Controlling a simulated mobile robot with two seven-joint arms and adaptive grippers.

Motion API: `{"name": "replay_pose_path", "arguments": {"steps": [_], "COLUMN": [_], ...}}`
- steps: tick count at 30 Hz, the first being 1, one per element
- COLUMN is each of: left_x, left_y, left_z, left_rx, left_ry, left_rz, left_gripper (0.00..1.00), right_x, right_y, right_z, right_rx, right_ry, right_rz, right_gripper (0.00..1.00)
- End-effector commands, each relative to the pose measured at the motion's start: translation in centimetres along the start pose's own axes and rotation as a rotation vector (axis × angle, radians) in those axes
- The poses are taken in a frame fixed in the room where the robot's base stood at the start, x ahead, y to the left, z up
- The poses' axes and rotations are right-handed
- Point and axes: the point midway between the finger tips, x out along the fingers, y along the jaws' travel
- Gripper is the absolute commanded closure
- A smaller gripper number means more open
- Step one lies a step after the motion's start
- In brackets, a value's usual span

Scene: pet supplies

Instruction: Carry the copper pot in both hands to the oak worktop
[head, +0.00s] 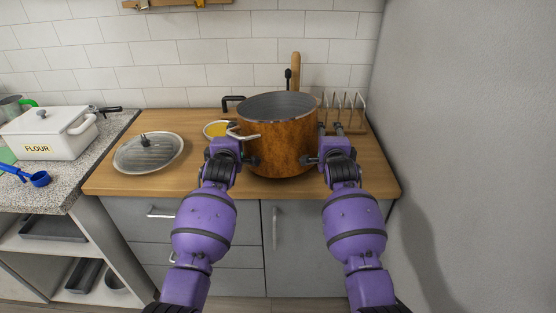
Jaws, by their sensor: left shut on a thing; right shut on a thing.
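The copper pot (279,140) is upright over the oak worktop (205,181), near its middle. Its inside is grey and looks empty. My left gripper (248,159) is shut at the pot's left side, just below a silver handle. My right gripper (313,160) is shut at the pot's right side, where the handle is mostly hidden by the gripper. I cannot tell whether the pot's base touches the wood or is slightly above it.
A glass lid (148,152) lies on the worktop at left. A small yellow dish (215,130) sits behind my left gripper. A wire rack (343,108) stands behind right, near the grey wall (460,140). A white flour tin (50,133) stands on the speckled counter (75,175).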

Motion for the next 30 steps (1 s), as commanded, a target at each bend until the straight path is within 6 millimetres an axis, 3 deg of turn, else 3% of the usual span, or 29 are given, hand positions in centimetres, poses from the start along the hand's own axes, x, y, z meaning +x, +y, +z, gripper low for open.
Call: {"name": "replay_pose_path", "arguments": {"steps": [1,17,22,29,30], "left_x": [-0.3,-0.2,-0.2,-0.2,-0.2], "left_y": [2.2,1.7,1.5,1.4,1.4], "left_z": [2.2,-1.9,-2.4,-2.5,-2.5], "left_rx": [-0.016,-0.009,-0.007,-0.006,-0.006], "left_ry": [-0.034,-0.027,-0.025,-0.023,-0.023], "left_rz": [0.033,0.024,0.021,0.019,0.019], "left_gripper": [0.53,0.53,0.33,0.33,0.33], "right_x": [-0.2,-0.2,-0.2,-0.2,-0.2], "right_y": [-0.7,-0.9,-0.8,-0.8,-0.8], "right_z": [2.0,-1.9,-2.4,-2.5,-2.5], "right_rx": [-0.005,-0.005,-0.005,-0.005,-0.005], "right_ry": [-0.028,-0.023,-0.022,-0.020,-0.020], "right_rz": [-0.006,-0.010,-0.008,-0.008,-0.008], "right_gripper": [0.53,0.53,0.53,0.53,0.48]}}
